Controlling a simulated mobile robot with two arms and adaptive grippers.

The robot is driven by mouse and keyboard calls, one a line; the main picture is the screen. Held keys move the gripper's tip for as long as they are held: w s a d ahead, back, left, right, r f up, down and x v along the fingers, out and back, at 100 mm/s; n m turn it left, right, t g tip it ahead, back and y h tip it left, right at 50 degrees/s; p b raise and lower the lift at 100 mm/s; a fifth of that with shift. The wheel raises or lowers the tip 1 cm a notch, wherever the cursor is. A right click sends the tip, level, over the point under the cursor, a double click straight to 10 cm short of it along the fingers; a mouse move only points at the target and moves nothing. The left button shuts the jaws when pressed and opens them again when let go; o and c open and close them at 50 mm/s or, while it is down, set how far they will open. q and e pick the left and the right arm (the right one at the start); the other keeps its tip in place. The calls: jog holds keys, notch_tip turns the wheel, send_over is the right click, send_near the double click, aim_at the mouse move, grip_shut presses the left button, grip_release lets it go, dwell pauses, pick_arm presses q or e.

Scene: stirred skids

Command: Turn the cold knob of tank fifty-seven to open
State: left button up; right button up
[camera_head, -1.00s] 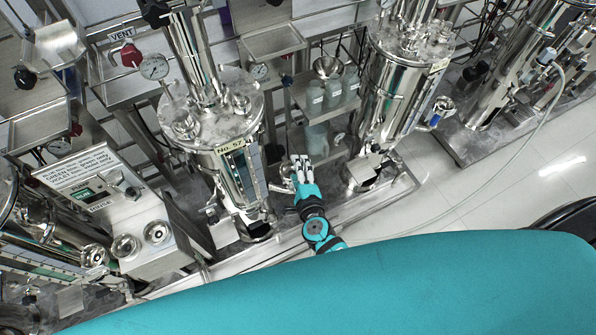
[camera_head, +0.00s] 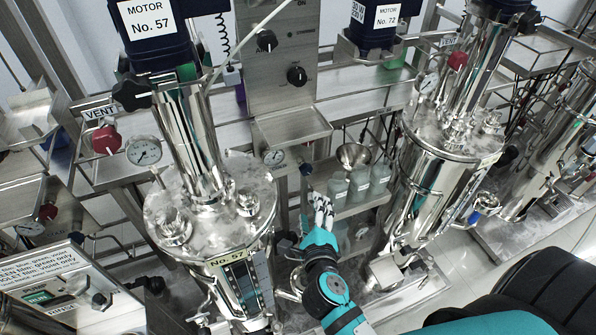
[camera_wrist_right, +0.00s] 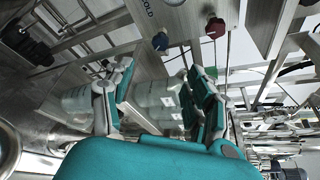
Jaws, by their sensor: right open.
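Tank fifty-seven (camera_head: 238,235) stands left of centre in the head view, labelled No. 57, with its No. 57 motor (camera_head: 152,28) above. In the right wrist view a blue knob (camera_wrist_right: 160,41) sits on a metal panel below a label ending in "OLD". A red knob (camera_wrist_right: 215,27) sits to its right. My right gripper (camera_head: 322,205) is to the right of the tank, in front of the shelf with bottles. In the wrist view the right gripper (camera_wrist_right: 161,75) is open and empty, its fingers pointing towards the panel, apart from the blue knob. My left gripper is out of view.
Several bottles (camera_head: 358,184) and a metal funnel (camera_head: 353,155) stand on the shelf beside my right gripper. A second tank (camera_head: 440,185) stands to the right. A control box (camera_head: 65,290) is at lower left. Pipes and frames crowd the space.

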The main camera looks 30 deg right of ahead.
send_near(306, 172)
jog(key=x, duration=0.8)
jog(key=shift+f, duration=0.1)
jog(key=shift+w+d+f, duration=0.1)
jog(key=shift+w+d, duration=0.15)
jog(key=shift+w, duration=0.25)
jog(key=shift+c, duration=0.6)
jog(key=c, duration=1)
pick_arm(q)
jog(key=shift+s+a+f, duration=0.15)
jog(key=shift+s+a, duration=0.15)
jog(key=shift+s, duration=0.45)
